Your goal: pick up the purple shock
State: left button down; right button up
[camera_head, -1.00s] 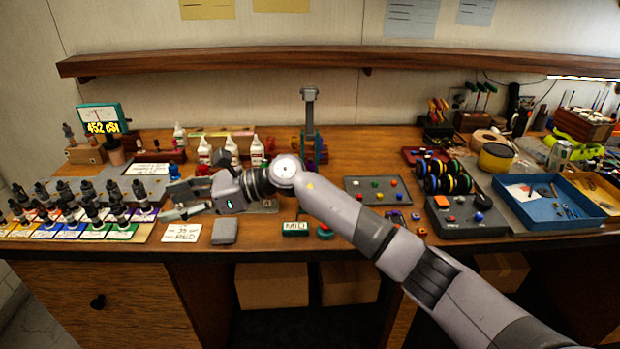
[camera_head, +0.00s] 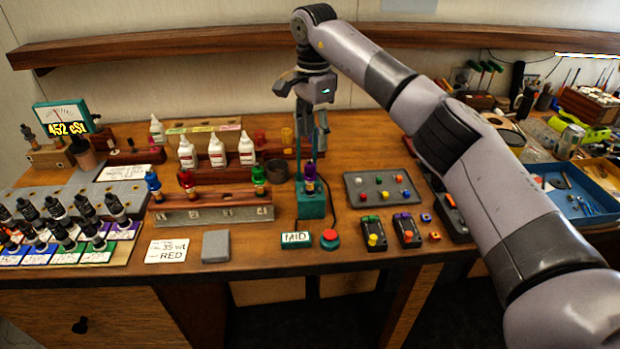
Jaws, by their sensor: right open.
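The purple shock (camera_head: 310,175) stands upright in the teal stand (camera_head: 312,206) near the middle of the bench. My right gripper (camera_head: 304,112) is above it, fingers open, partly covering the upper part of the stand. The gripper looks empty and apart from the shock, though the exact gap is hard to judge. My left gripper is not in view.
A numbered rack (camera_head: 215,214) left of the stand holds a blue shock (camera_head: 153,184), a red shock (camera_head: 187,181) and a green shock (camera_head: 259,178). White bottles (camera_head: 217,150) stand behind it. A red button (camera_head: 329,239) and MID sign (camera_head: 295,238) are in front.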

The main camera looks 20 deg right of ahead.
send_over(310, 166)
jog(key=f, duration=0.4)
jog(key=shift+w+d+f+p, duration=0.1)
jog(key=shift+w+d+p, duration=0.05)
jog(key=shift+d+p, duration=0.25)
notch_tip(310, 166, down, 2)
jog(key=shift+a+f, duration=0.1)
jog(key=shift+f, duration=0.05)
jog(key=shift+f+p, duration=0.3)
jog(key=shift+p, duration=0.2)
jog(key=f, duration=0.1)
jog(key=f+p, duration=0.2)
jog(key=shift+a+f, duration=0.25)
jog(key=shift+f, duration=0.6)
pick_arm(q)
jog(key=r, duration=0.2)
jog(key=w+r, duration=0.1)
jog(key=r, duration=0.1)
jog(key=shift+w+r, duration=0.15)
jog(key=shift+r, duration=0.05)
pick_arm(e)
jog(key=shift+c, duration=0.5)
jog(key=c, duration=0.4)
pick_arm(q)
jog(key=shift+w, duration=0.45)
pick_arm(e)
grip_shut()
